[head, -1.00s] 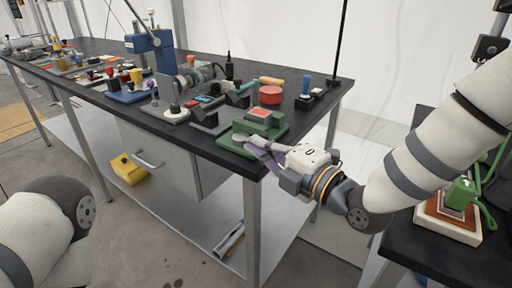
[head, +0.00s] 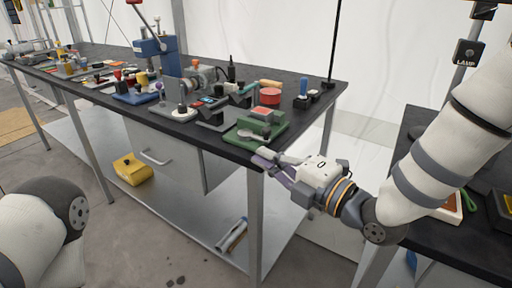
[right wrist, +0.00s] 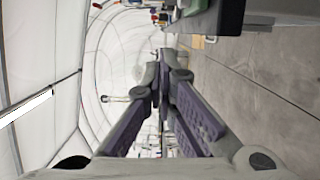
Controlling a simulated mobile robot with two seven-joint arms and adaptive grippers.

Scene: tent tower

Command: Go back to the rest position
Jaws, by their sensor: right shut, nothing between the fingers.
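My right gripper (head: 264,161) is at the front right corner of the long black bench (head: 322,104), in front of the green tray (head: 282,126). Its purple-padded fingers are shut with nothing between them. In the right wrist view the fingers (right wrist: 163,68) come together at the tips, empty. My right arm reaches in from the right side of the head view. Part of my left arm shows at the lower left, but my left gripper is out of view.
The bench holds many small tools and fixtures, with a blue press (head: 152,46) further back. A second dark table (head: 440,240) stands at the right under my right arm. A yellow box (head: 132,170) sits on the lower shelf. Grey floor is open at lower left.

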